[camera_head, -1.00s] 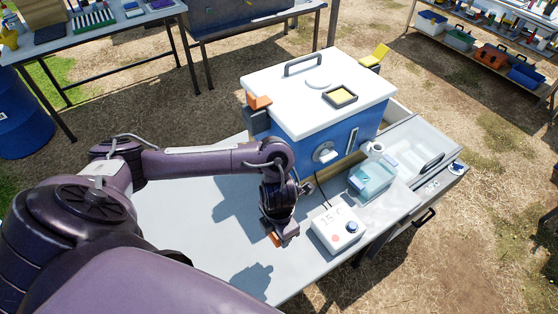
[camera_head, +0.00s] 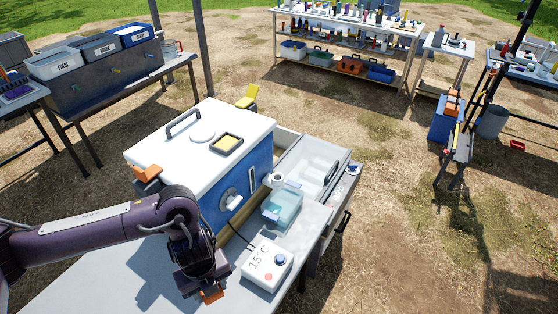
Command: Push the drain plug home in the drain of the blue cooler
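The blue cooler (camera_head: 212,215) with a white lid (camera_head: 200,143) stands on the grey bench. A round white drain fitting (camera_head: 230,199) sits low on its front face. I cannot tell the drain plug apart from this fitting, or how deep it sits. My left arm comes in from the left, in front of the cooler. Its gripper (camera_head: 210,295) points down over the bench, left of the white 15°C box and apart from the drain. Its orange tips show, but their gap is hidden. My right gripper is out of view.
The white 15°C box (camera_head: 267,265) and a clear tub of bluish liquid (camera_head: 282,206) stand right of my gripper. The bench (camera_head: 95,285) is bare at front left. A stocked shelf table (camera_head: 345,38) stands far back.

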